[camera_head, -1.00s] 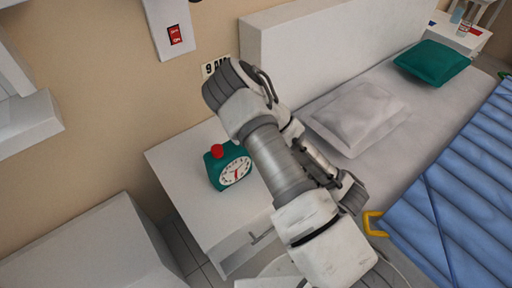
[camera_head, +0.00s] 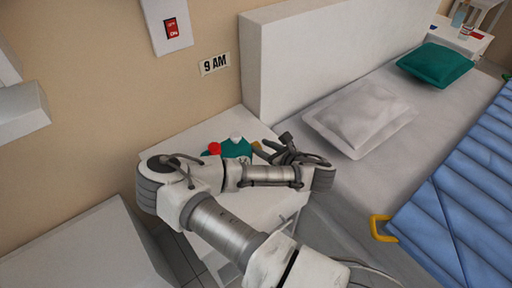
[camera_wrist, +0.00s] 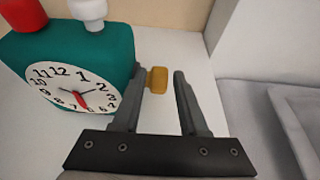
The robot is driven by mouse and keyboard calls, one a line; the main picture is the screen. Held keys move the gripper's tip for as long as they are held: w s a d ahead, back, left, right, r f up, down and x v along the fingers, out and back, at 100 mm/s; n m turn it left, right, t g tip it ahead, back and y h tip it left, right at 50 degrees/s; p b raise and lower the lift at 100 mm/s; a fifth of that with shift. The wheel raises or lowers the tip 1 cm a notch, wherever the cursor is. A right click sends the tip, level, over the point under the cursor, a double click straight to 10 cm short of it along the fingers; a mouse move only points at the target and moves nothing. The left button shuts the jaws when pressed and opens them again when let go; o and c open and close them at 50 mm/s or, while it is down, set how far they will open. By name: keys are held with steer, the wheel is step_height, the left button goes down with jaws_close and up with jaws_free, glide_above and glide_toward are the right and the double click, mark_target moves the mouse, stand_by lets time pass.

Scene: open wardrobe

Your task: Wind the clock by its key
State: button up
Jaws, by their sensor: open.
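The teal alarm clock (camera_head: 238,148) stands on the white nightstand, partly hidden behind my arm in the head view. In the wrist view the clock (camera_wrist: 88,50) is at the left, its white dial facing me, with a red knob and a white knob on top. The yellow key (camera_wrist: 157,80) sticks out from the clock's right side. It also shows in the head view (camera_head: 257,146). My gripper (camera_wrist: 160,82) is open, its two fingers pointing at the key, which appears between or just beyond the fingertips. I cannot tell the exact depth. Nothing is held.
The white nightstand (camera_head: 192,137) stands against the wall beside the bed. A grey pillow (camera_head: 360,117) and a teal pillow (camera_head: 434,62) lie on the bed to the right. A red switch (camera_head: 172,28) and a "9 AM" sign (camera_head: 215,64) are on the wall.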

mark_target(256, 144)
steer(key=shift+b+x, duration=0.35)
steer(key=shift+x, duration=1.5)
jaws_close()
